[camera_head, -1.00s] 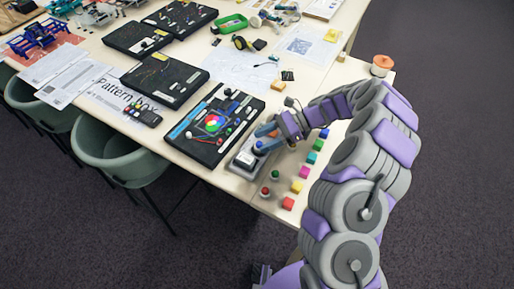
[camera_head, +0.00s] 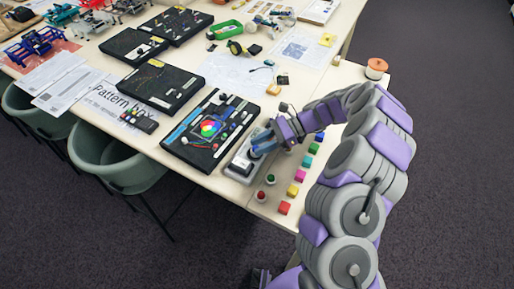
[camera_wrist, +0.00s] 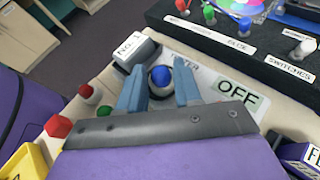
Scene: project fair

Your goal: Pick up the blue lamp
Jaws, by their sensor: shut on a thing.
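In the head view my gripper (camera_head: 262,146) is at a grey tray (camera_head: 237,170) near the front edge of the table, and the fingers mostly hide the lamp. In the wrist view a label reading OFF (camera_wrist: 238,97) lies just right of the fingers. I cannot tell whether the lamp's base is clear of the tray.
A red lamp (camera_head: 260,196) and a green lamp (camera_head: 270,179) stand near the table's front edge. Several coloured cubes, such as a red cube (camera_head: 284,208), line up right of them. A black board with a colour wheel (camera_head: 197,153) lies just left of the gripper.

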